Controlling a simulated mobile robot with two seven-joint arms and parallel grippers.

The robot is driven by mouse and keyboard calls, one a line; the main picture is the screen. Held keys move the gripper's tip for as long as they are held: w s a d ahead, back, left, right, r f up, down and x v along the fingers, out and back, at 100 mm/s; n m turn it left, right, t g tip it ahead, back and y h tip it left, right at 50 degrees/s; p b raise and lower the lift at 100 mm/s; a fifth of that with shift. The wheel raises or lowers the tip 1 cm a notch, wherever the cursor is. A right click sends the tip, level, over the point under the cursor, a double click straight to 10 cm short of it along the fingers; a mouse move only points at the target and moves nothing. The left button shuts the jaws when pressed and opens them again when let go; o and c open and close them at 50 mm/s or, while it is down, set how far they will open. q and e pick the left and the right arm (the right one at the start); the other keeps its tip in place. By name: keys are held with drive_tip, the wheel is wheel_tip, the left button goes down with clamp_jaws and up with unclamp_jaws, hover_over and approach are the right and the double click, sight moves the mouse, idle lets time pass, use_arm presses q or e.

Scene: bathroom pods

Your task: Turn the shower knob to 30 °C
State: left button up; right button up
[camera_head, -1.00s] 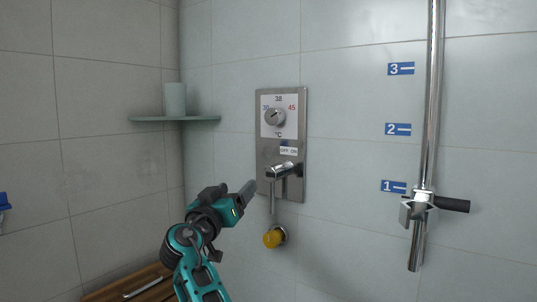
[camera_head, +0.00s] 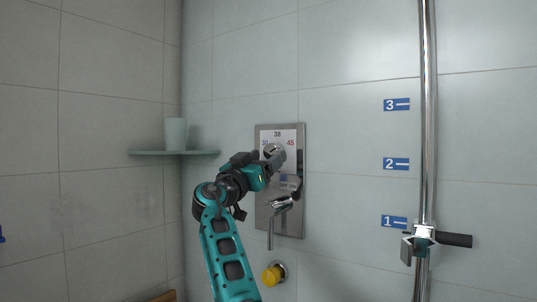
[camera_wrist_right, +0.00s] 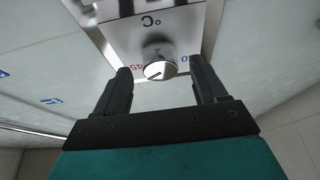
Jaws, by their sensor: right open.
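The shower knob (camera_head: 273,149) is a round metal dial on a steel panel (camera_head: 264,212), marked 30 at left, 38 on top and 45 at right. My right gripper (camera_head: 277,160) is just in front of it and covers part of it. In the right wrist view the knob (camera_wrist_right: 159,66) lies between and beyond the two open fingers (camera_wrist_right: 160,84), with a visible gap on either side. The dark pointer line on its face shows there, but its exact setting is hard to tell. My left gripper is not in view.
A lever handle (camera_head: 280,205) with an OFF/ON label sits below the knob, and a yellow knob (camera_head: 271,276) lower still. A corner shelf (camera_head: 150,153) holds a cup (camera_head: 176,133). A shower rail (camera_head: 428,120) stands at right.

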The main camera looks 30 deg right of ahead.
drive_tip(key=shift+x, duration=0.95)
drive_tip(key=c, duration=1.1)
